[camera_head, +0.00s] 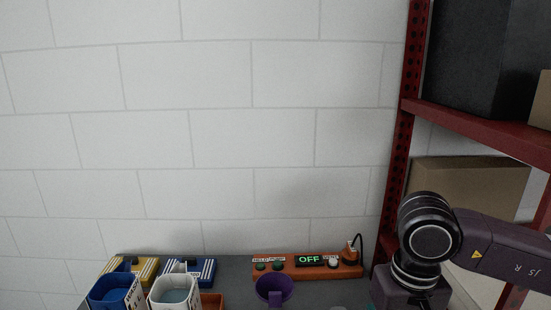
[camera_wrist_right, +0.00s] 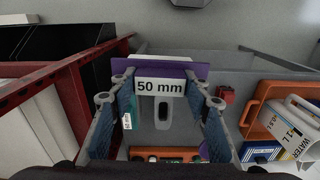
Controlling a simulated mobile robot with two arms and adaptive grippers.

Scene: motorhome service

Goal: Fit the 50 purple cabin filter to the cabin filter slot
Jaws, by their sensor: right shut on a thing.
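In the right wrist view, the purple cabin filter (camera_wrist_right: 187,70) carries a white "50 mm" label. My right gripper (camera_wrist_right: 160,84) is shut on it, with blue finger pads at both sides of the label. Below the label, between the fingers, is a pale grey part with a dark rounded opening; I cannot tell what it belongs to. I cannot make out the cabin filter slot in either view. In the head view my right arm comes in from the right, and its gripper is not visible. My left gripper is in neither view.
A red shelf rack (camera_head: 410,130) with boxes stands at the right. An orange control box (camera_head: 283,270) reading "OFF" sits on the bench, near a purple cup (camera_head: 275,289), a blue container (camera_head: 115,292) and a white one (camera_head: 174,294). A water jug (camera_wrist_right: 288,122) is in the right wrist view.

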